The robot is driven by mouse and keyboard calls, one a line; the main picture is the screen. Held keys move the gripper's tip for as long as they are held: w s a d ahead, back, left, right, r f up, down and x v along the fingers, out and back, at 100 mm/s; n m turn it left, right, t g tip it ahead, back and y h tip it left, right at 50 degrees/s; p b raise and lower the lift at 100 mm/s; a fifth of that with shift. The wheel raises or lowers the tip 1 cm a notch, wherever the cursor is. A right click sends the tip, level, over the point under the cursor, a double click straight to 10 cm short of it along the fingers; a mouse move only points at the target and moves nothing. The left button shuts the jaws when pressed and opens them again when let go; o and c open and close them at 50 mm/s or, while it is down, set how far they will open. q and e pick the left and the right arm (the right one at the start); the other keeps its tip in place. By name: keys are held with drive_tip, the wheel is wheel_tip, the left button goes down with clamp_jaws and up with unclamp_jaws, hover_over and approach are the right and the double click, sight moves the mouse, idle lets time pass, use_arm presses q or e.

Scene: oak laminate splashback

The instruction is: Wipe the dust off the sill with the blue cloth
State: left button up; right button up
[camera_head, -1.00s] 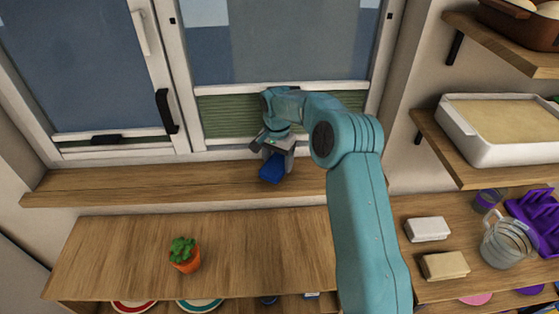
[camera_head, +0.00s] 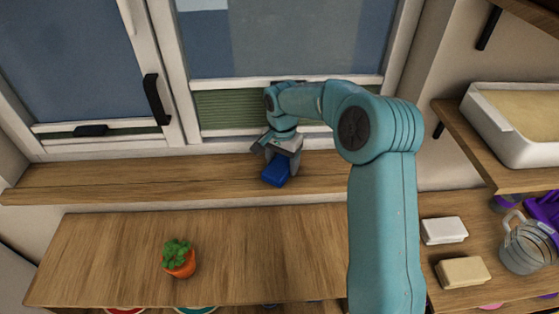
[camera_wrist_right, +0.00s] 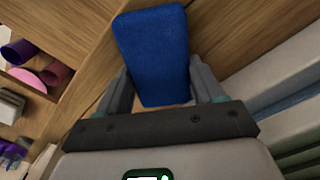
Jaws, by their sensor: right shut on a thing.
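The sill (camera_head: 120,180) is a long wooden ledge under the window. My right gripper (camera_head: 281,160) is over the right part of the sill and points down. It is shut on the blue cloth (camera_head: 275,176), a folded block shape that sits at the sill's surface; whether it touches cannot be told for sure. In the right wrist view the blue cloth (camera_wrist_right: 152,50) shows between the two fingers of the gripper (camera_wrist_right: 162,92). I cannot make out dust on the sill. My left gripper is not in view.
A potted plant (camera_head: 179,262) stands on the lower wooden counter (camera_head: 110,250). A white tray (camera_head: 490,128) is on a shelf. The window handle (camera_head: 156,100) juts out. The sill's left part is clear.

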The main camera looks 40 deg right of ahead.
sight(282, 163)
drive_tip(key=shift+s+a+r, duration=0.1)
drive_tip(key=shift+s+a, duration=0.05)
drive_tip(key=shift+s, duration=0.1)
drive_tip(key=r+p, duration=0.4)
drive_tip(key=r, duration=0.1)
drive_tip(key=shift+w+r, duration=0.15)
drive_tip(key=shift+w, duration=0.05)
drive_tip(key=shift+r+p, duration=0.2)
drive_tip(key=shift+p, duration=0.1)
drive_tip(key=shift+w+f, duration=0.1)
drive_tip(key=shift+f, duration=0.05)
drive_tip(key=shift+r+p, duration=1.1)
drive_tip(key=shift+r, duration=0.5)
drive_tip(key=shift+f, duration=0.1)
